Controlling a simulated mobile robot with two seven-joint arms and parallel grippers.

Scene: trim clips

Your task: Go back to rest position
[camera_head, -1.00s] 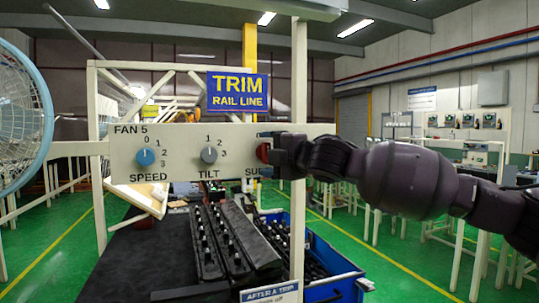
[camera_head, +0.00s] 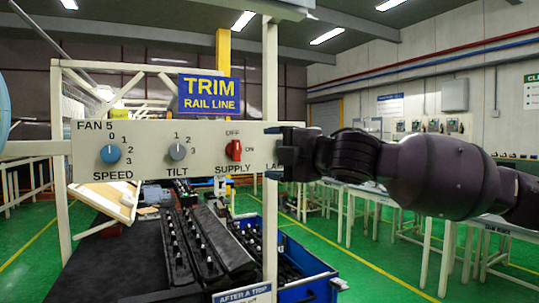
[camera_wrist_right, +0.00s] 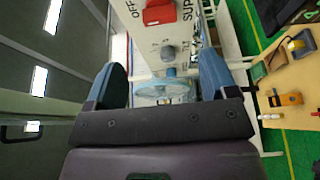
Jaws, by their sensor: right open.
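My right gripper (camera_head: 274,152) is in front of the right part of the white fan panel (camera_head: 205,133), just right of the red SUPPLY switch (camera_head: 233,150). Its two fingers (camera_wrist_right: 163,85) stand apart with nothing between them in the right wrist view. The red switch (camera_wrist_right: 158,14) shows beyond the fingertips there, clear of them. In the head view its handle looks upright, towards OFF. The gripper hides the panel's right end and most of the label beginning "LA". My left gripper is not in view.
The blue SPEED knob (camera_head: 110,153) and grey TILT knob (camera_head: 177,151) are on the same panel. A white post (camera_head: 270,90) stands by the gripper. Below are a black bench (camera_head: 110,265) and a blue crate (camera_head: 310,268). The green floor at right holds white tables.

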